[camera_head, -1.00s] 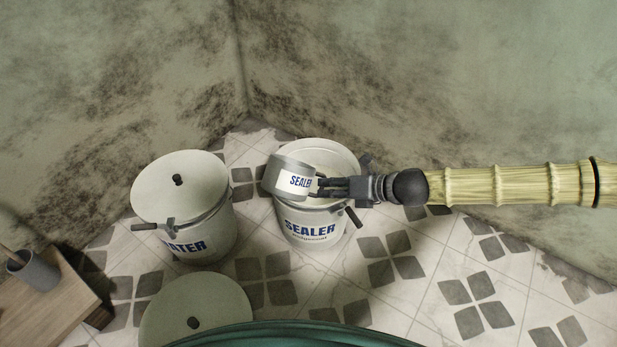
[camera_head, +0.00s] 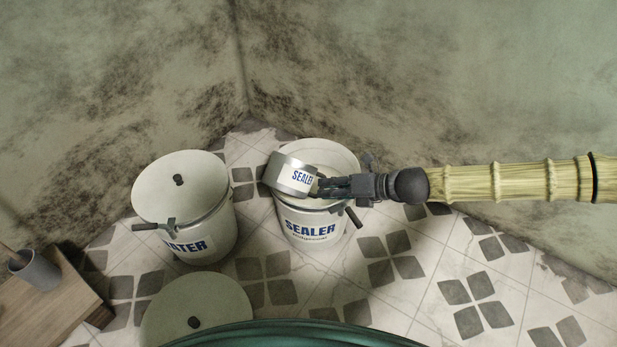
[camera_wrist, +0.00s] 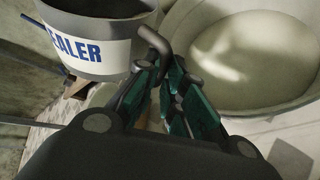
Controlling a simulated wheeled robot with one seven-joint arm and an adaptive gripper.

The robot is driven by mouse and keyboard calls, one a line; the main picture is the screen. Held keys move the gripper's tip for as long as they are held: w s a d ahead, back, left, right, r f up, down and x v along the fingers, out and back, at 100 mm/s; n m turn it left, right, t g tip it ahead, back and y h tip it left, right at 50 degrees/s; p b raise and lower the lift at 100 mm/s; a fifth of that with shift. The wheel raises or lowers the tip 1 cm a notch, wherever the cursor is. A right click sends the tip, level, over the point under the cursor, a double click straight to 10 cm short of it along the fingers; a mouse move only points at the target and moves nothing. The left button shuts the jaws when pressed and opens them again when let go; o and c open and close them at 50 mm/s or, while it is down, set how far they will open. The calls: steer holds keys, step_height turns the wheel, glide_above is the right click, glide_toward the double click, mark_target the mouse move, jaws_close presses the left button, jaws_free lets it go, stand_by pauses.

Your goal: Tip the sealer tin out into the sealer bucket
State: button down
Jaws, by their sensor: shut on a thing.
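The sealer tin (camera_head: 291,176) is a small metal tin with a white SEALER label. It is tilted over the open sealer bucket (camera_head: 310,228), a white bucket with blue SEALER lettering. My gripper (camera_head: 326,186) is shut on the tin's handle, at the bucket's right side of the mouth. In the wrist view the tin (camera_wrist: 95,45) hangs at the upper left, with its handle between the fingers (camera_wrist: 165,85). The bucket's inside (camera_wrist: 255,55) shows at the right, pale and with no clear contents. What is inside the tin is hidden.
A lidded water bucket (camera_head: 190,215) stands left of the sealer bucket. A wooden table (camera_head: 45,300) with a grey cup (camera_head: 38,270) is at the lower left. Walls close in behind.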

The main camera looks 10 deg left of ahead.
steer(key=shift+s+r+m+g+y, duration=0.15)
steer(key=shift+r+m+g+y, duration=0.2)
steer(key=shift+m+g+y, duration=0.2)
stand_by(0.9)
steer(key=shift+f+m+g+y+b, duration=0.25)
steer(key=shift+f+m+g+b, duration=0.1)
steer(key=shift+b, duration=0.45)
steer(key=shift+s+f+y+b, duration=0.1)
steer(key=shift+f+y+b, duration=0.05)
steer(key=shift+y+b, duration=0.2)
steer(key=shift+w+d+g+y+p, duration=0.1)
steer(key=shift+w+g+y+p, duration=0.1)
steer(key=shift+g+y+p, duration=0.45)
steer(key=shift+w+y+p, duration=0.1)
steer(key=shift+y+p, duration=0.2)
steer(key=shift+w+d+g+y+p, duration=0.15)
steer(key=shift+w+g+y+p, duration=0.2)
steer(key=shift+p, duration=0.55)
steer(key=shift+r+m+y+p, duration=0.25)
steer(key=shift+m+y+p, duration=0.4)
steer(key=shift+p, duration=1.1)
steer(key=shift+f+m+p, duration=0.3)
steer(key=shift+m+p, duration=0.3)
steer(key=shift+m, duration=0.05)
